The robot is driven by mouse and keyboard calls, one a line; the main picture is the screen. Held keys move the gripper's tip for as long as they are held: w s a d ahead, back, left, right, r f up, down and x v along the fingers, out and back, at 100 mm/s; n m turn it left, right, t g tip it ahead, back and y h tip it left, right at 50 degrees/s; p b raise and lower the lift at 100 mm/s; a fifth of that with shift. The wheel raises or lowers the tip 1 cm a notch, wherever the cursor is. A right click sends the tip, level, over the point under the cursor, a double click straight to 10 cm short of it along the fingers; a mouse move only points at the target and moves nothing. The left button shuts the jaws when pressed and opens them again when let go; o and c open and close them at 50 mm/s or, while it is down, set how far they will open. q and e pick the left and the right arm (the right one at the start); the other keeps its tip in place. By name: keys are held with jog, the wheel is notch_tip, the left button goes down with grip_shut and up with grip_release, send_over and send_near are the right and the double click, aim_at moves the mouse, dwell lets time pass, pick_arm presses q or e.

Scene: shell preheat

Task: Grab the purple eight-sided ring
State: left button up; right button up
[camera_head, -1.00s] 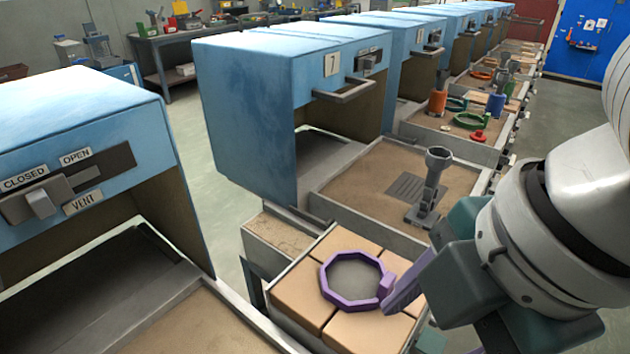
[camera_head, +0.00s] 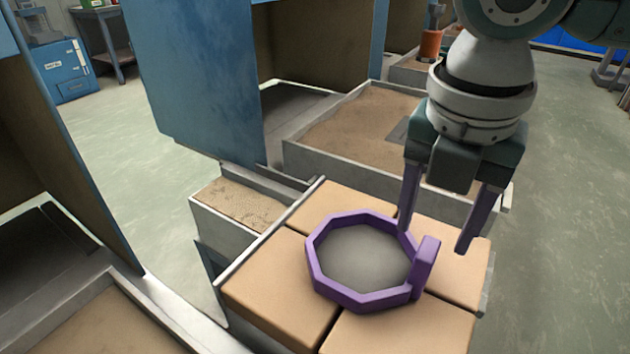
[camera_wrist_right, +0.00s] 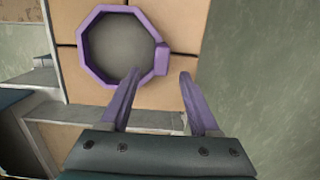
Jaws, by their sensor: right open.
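The purple eight-sided ring (camera_head: 330,284) lies flat on tan blocks, with a short upright tab (camera_head: 425,266) on its right side. A grey round surface fills the middle of the ring. My right gripper (camera_head: 433,240) is open above the tab side, its two purple fingers pointing down and apart with nothing between them. In the right wrist view the ring (camera_wrist_right: 88,62) lies beyond the open fingers (camera_wrist_right: 160,74), with the tab near the gap between them. My left gripper is not in view.
The tan blocks (camera_head: 270,275) form a flat top on a metal stand. Behind it is a sand-filled tray (camera_head: 350,130) in front of a blue cabinet (camera_head: 195,80). Another tray (camera_head: 115,325) is at the lower left. Open floor (camera_head: 570,200) lies to the right.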

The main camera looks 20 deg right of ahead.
aim_at(429, 248)
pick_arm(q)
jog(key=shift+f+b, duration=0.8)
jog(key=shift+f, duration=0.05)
pick_arm(e)
jog(key=f, duration=0.2)
jog(key=d+f, duration=0.1)
jog(key=f, duration=0.1)
jog(key=shift+w+f, duration=0.2)
jog(key=shift+f, duration=0.1)
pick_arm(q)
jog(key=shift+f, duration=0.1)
pick_arm(e)
jog(key=shift+w+f, duration=0.1)
jog(key=shift+f, duration=0.45)
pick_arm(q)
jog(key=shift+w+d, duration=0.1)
pick_arm(e)
jog(key=c, duration=0.8)
grip_shut()
jog(key=shift+r, duration=0.1)
